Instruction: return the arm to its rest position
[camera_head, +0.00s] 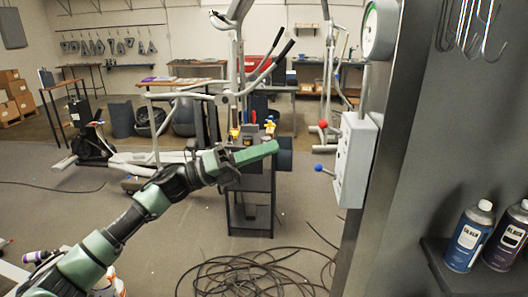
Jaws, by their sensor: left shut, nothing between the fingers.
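My left arm, green and black, comes in from the lower left and reaches toward the middle of the head view. My left gripper (262,153) is at its end, with its green fingers shut together and nothing held. It points right, in front of a small dark cart (251,185), and seems clear of the grey control box to its right. My right gripper is not in view.
A grey control box (355,160) with red and blue knobs is mounted on a dark post. Spray cans (468,236) stand on a shelf at right. Coiled black cables (255,272) lie on the floor. An elliptical machine (228,95) stands behind the arm. Open floor lies left.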

